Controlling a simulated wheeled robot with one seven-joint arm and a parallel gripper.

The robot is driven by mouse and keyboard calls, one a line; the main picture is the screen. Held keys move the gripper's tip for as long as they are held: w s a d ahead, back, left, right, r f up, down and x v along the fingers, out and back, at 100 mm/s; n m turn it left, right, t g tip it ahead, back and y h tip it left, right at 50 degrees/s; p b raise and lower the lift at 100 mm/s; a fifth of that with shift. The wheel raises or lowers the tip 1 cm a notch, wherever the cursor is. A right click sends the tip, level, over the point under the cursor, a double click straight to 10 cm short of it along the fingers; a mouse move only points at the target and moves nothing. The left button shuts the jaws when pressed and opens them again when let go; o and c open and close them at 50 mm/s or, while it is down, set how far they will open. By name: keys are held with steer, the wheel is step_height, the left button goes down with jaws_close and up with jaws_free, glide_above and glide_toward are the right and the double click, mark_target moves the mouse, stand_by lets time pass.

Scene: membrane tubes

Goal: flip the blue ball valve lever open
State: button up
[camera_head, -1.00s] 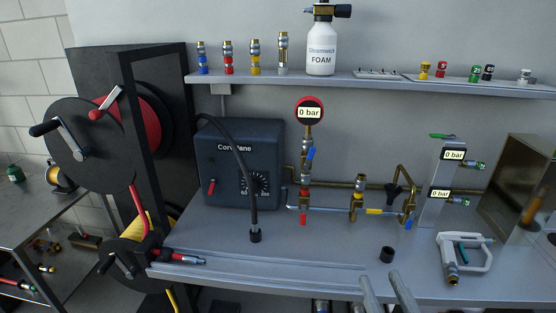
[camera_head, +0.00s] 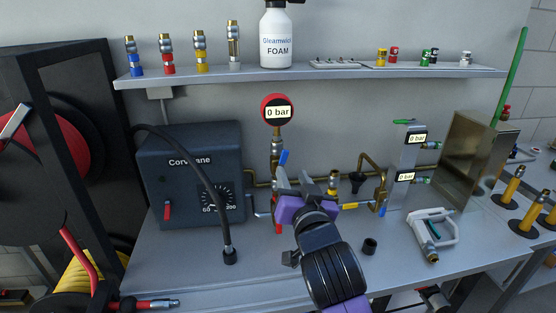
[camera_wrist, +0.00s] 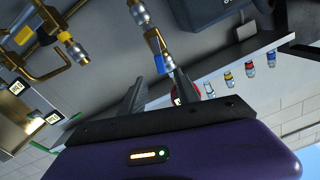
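The blue ball valve lever (camera_head: 284,157) sits on the vertical brass pipe under the round red gauge (camera_head: 278,111), which reads 0 bar. The lever lies steeply along the pipe, its upper end leaning slightly right. In the wrist view the blue lever (camera_wrist: 157,53) shows beyond the fingertips, roughly in line with the gap between them. My gripper (camera_head: 295,183) is open and empty, just below and in front of the lever. Its two fingers stand apart in the wrist view (camera_wrist: 158,80). I see no contact with the lever. The gripper hides part of the lower pipework.
A red-handled valve (camera_head: 278,228) sits lower on the same pipe. A dark control box (camera_head: 190,175) with a hanging black hose (camera_head: 208,180) stands left. A yellow-handled valve (camera_head: 350,206) and brass pipes are right. The shelf (camera_head: 320,77) runs above; the front bench is mostly clear.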

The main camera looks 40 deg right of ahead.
mark_target(285, 158)
steer(key=p+x, duration=0.1)
steer(key=x, duration=0.6)
steer(key=shift+w+d+p, duration=0.15)
steer(key=shift+w+p, duration=0.05)
steer(key=shift+p, duration=0.2)
jaws_close()
